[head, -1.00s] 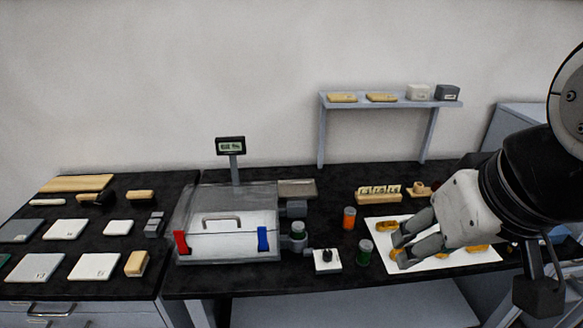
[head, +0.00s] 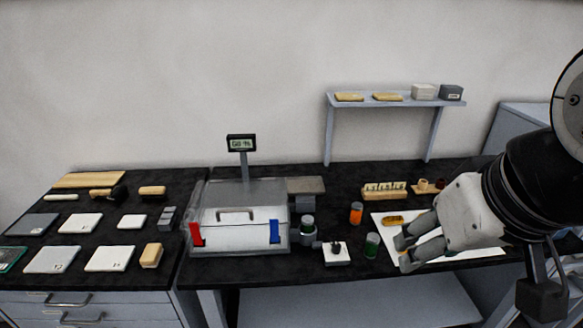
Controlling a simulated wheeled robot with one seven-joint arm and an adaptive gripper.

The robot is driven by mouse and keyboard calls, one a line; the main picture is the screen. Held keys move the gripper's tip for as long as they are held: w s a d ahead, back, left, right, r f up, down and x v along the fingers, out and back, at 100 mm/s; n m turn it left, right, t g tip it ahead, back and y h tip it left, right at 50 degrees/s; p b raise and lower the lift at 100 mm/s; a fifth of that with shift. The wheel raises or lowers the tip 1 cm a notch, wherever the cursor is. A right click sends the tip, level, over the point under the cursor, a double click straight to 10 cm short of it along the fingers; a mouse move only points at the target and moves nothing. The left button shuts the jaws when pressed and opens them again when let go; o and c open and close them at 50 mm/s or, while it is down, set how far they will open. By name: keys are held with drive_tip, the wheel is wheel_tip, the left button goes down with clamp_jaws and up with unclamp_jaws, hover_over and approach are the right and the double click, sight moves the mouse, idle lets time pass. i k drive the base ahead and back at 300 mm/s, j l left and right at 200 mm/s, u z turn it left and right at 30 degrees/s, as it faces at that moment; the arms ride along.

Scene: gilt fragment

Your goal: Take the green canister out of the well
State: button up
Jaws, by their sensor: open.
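A green canister (head: 308,224) with a pale lid stands upright in a grey well (head: 307,240) on the right side of the metal box (head: 240,240). Its lower part is hidden by the well. A second green canister (head: 372,246) stands on the black worktop, farther right. My gripper (head: 403,254) is open and empty over the left part of a white sheet. It is just right of the second green canister and well to the right of the one in the well.
An orange canister (head: 356,213) stands behind the second green one. A white block with a black knob (head: 336,254) sits right of the metal box. A display on a post (head: 241,143) rises behind the box. A raised shelf (head: 396,101) stands at the back.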

sight(307, 220)
drive_tip(key=z, duration=0.25)
drive_tip(key=k+l+u, duration=0.1)
drive_tip(key=l+u, duration=0.15)
drive_tip(key=l, duration=0.2)
drive_tip(key=k+j, duration=0.2)
drive_tip(key=j, duration=0.2)
drive_tip(key=k+j, duration=0.15)
drive_tip(key=j, duration=0.2)
drive_tip(key=k+j, duration=0.2)
drive_tip(key=j, duration=0.2)
drive_tip(key=k+j, duration=0.2)
drive_tip(key=j, duration=0.2)
drive_tip(key=i+z, duration=0.05)
